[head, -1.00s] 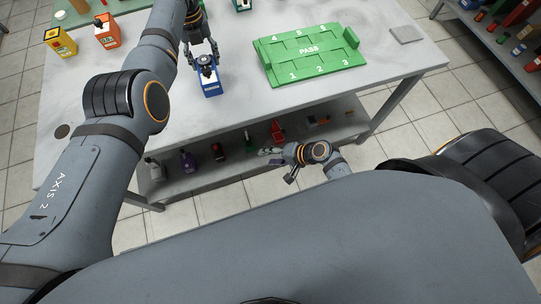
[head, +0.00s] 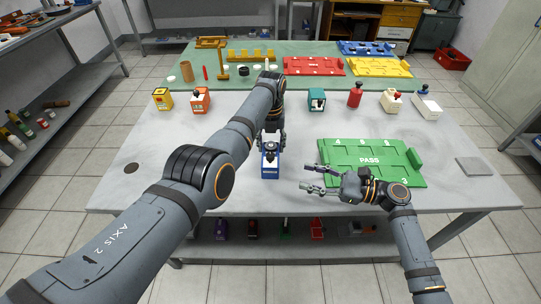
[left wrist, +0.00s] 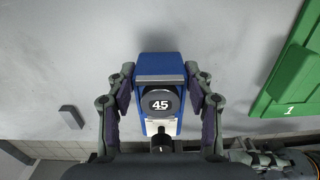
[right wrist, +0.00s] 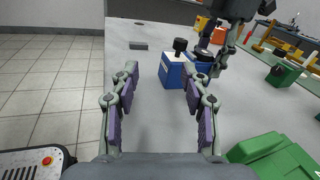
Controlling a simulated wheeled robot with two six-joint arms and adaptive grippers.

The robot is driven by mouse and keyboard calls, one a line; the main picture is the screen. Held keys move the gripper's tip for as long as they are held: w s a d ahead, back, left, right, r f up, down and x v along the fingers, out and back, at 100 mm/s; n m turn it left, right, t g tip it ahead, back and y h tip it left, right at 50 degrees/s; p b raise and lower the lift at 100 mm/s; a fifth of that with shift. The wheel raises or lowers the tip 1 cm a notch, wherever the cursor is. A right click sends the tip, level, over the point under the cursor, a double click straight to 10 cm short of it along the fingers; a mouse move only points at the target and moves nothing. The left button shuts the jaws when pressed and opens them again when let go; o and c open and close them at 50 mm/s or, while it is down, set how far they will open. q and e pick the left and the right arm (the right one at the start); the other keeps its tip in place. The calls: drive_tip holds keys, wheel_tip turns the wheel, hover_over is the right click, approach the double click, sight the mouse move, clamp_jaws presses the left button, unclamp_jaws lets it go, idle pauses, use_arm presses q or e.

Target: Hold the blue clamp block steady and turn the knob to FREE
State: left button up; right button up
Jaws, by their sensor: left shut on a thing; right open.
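The blue clamp block (head: 270,168) stands on the grey table near its front edge, left of the green PASS tray. In the left wrist view the block (left wrist: 160,66) shows a dark round face marked 45. My left gripper (left wrist: 160,105) is shut on the block, one finger on each side; it also shows in the head view (head: 270,142). My right gripper (head: 310,178) is open and empty, right of the block and beside the tray; its fingers point toward the block in the right wrist view (right wrist: 158,85). The knob's setting cannot be read.
The green PASS tray (head: 350,178) lies under and behind my right arm. A grey square pad (head: 474,166) is at the right. Yellow (head: 162,98), orange (head: 201,99), teal (head: 316,99) and red (head: 355,95) blocks stand farther back.

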sight(270, 155)
drive_tip(key=w+m, duration=0.1)
drive_tip(key=w+m+t, duration=0.1)
drive_tip(key=w+m, duration=0.1)
drive_tip(key=shift+a+r, duration=0.2)
drive_tip(key=shift+r, duration=0.1)
drive_tip(key=x, duration=1.2)
drive_tip(key=shift+w+f, duration=0.15)
drive_tip(key=shift+w, duration=0.05)
clamp_jaws()
